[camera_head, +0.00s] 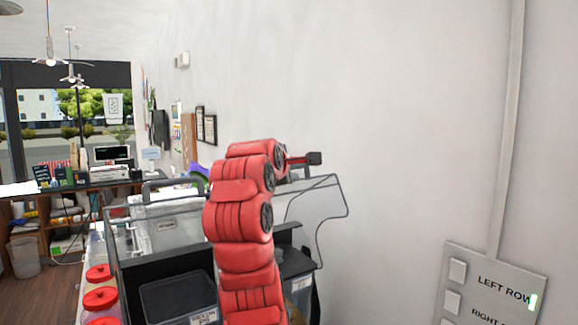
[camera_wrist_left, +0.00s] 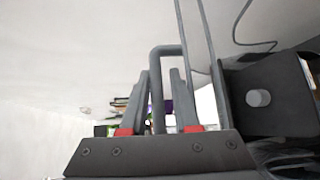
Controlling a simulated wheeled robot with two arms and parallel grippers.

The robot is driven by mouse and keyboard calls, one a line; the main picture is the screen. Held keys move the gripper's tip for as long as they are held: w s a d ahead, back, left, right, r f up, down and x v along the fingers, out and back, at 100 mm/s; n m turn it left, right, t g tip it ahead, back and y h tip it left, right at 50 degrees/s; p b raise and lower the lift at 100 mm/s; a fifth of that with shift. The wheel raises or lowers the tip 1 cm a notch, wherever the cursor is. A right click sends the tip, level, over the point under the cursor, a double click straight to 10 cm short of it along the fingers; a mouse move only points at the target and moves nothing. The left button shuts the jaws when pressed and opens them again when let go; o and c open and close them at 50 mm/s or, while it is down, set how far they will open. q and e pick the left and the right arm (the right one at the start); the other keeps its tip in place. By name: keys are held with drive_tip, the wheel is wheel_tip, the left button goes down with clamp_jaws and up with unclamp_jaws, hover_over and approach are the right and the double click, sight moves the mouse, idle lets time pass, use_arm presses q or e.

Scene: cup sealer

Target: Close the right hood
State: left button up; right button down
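The right hood (camera_head: 327,200) is a clear panel with dark edges, to the right of my red left arm in the head view. My arm hides part of it, and I cannot tell how far it is open. My left gripper (camera_head: 314,158) is beside the hood's upper edge. In the left wrist view the left gripper (camera_wrist_left: 160,75) is open, its two fingers spread. A grey handle (camera_wrist_left: 168,48) shows there, one leg in the gap between the fingers. I cannot tell whether they touch. My right gripper is not in view.
Another clear hood (camera_head: 165,213) with a handle stands left of my arm, above a black bin (camera_head: 178,297). Red-lidded containers (camera_head: 100,298) line the left side. A white wall is close on the right, with a labelled button panel (camera_head: 490,290).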

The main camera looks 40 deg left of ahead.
use_arm(q)
drive_tip(key=shift+d, duration=0.15)
drive_tip(key=shift+s+r, duration=0.15)
drive_tip(key=shift+s, duration=0.05)
drive_tip(key=shift+c, duration=0.2)
drive_tip(key=shift+s+r, duration=0.1)
drive_tip(key=shift+s, duration=0.2)
clamp_jaws()
drive_tip(key=shift+w, duration=0.1)
idle(0.5)
